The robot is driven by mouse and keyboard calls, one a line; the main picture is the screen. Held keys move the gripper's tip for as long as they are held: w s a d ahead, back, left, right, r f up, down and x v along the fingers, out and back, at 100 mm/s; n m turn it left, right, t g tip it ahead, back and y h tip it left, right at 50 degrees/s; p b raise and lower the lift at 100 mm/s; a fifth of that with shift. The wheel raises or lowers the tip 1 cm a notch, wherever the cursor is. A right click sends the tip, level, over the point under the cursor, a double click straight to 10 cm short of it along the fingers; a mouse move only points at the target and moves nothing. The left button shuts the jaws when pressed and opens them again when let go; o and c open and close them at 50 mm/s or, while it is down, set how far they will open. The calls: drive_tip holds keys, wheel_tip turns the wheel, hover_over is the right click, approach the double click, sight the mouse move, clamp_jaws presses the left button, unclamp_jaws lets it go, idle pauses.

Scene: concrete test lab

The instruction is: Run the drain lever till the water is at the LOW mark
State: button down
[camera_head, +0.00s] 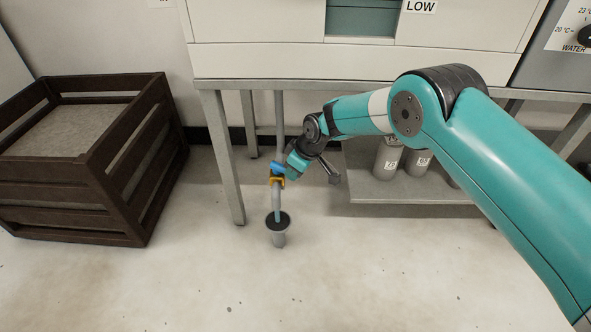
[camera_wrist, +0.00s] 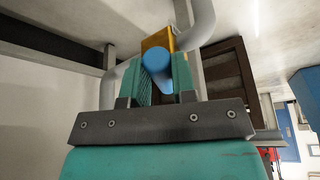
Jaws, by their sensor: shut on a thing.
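The tank (camera_head: 260,22) is at the top of the head view, with a window showing teal water (camera_head: 362,22). The LOW label (camera_head: 420,6) is right of the window at the picture's top edge. I cannot clearly tell the water line against it. The blue drain lever (camera_head: 278,168) sits on a yellow valve (camera_head: 277,180) below the tank. My gripper (camera_head: 288,170) is shut on the lever. In the wrist view the blue lever (camera_wrist: 158,66) is between both teal fingers, with the yellow valve (camera_wrist: 158,40) just beyond.
A grey pipe (camera_head: 276,193) points down from the valve toward a dark-topped floor drain (camera_head: 278,238). A wooden crate (camera_head: 85,200) stands left. Grey table legs (camera_head: 224,160) are close to my arm. Containers (camera_head: 388,158) stand on a low shelf at right. Front floor is clear.

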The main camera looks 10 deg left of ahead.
drive_tip(key=c, duration=0.9)
unclamp_jaws()
drive_tip(key=p+v, duration=0.7)
drive_tip(key=v, duration=1)
drive_tip(key=shift+s+d+r, duration=0.1)
drive_tip(key=shift+d, duration=0.05)
drive_tip(key=shift+r, duration=0.1)
